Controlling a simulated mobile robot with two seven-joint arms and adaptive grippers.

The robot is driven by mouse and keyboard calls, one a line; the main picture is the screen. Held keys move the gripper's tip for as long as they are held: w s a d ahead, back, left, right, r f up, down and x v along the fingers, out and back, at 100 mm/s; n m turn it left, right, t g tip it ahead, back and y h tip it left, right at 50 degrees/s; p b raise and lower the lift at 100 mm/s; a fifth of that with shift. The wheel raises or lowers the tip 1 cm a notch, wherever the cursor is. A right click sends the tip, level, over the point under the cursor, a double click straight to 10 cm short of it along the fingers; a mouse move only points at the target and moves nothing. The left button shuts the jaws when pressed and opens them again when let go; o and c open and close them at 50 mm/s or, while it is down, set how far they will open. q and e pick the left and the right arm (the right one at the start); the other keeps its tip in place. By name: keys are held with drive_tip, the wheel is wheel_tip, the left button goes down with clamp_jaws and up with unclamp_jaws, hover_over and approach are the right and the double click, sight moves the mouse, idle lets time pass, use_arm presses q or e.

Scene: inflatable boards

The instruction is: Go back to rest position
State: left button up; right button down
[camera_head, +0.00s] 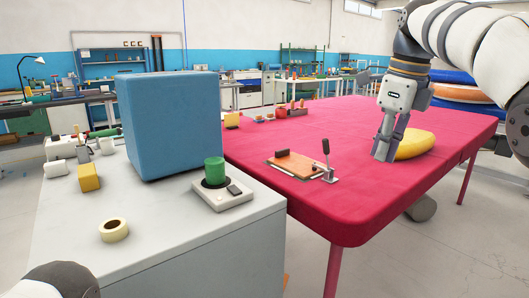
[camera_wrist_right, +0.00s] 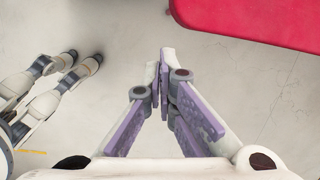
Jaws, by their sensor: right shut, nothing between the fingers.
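My right gripper (camera_head: 384,150) hangs from the arm at the upper right of the head view, pointing down, in front of the red table's right part in the picture. In the right wrist view its fingers (camera_wrist_right: 168,58) meet at the tips with nothing between them. That view shows bare floor beyond the fingertips, with the red table edge (camera_wrist_right: 270,18) at the upper right, apart from the fingers. My left gripper does not show; only a pale rounded part of my own body is at the lower left of the head view.
The red table (camera_head: 360,205) holds a brown board with a lever clamp (camera_head: 300,166) and a yellow curved piece (camera_head: 416,143). A grey cabinet (camera_head: 190,245) at left bears a blue block (camera_head: 168,125), a green cylinder (camera_head: 214,170) and a tape roll (camera_head: 113,230). Floor shows at right.

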drive_tip(key=s+d+f+n+g+p, duration=0.2)
drive_tip(key=f+n, duration=0.5)
drive_tip(key=f, duration=2.1)
drive_tip(key=s+d+f+n+h, duration=0.15)
drive_tip(key=s+f+n, duration=0.35)
drive_tip(key=s+f, duration=0.7)
drive_tip(key=s+f+n+g, duration=0.1)
drive_tip(key=s+f+n, duration=0.5)
drive_tip(key=s, duration=0.8)
use_arm(q)
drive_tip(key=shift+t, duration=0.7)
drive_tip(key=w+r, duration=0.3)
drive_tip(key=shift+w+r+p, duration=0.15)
drive_tip(key=shift+p, duration=0.2)
use_arm(e)
drive_tip(key=s+a+r+n, duration=0.1)
drive_tip(key=s+n, duration=0.1)
drive_tip(key=s, duration=0.5)
drive_tip(key=s+a+r+n, duration=0.1)
drive_tip(key=s+n, duration=0.2)
drive_tip(key=s, duration=0.5)
drive_tip(key=s+a+r+n+g, duration=0.1)
drive_tip(key=s+a+n, duration=0.1)
drive_tip(key=s, duration=0.6)
drive_tip(key=shift+s+n+y, duration=0.25)
drive_tip(key=shift+n+y, duration=0.2)
drive_tip(key=shift+n, duration=0.25)
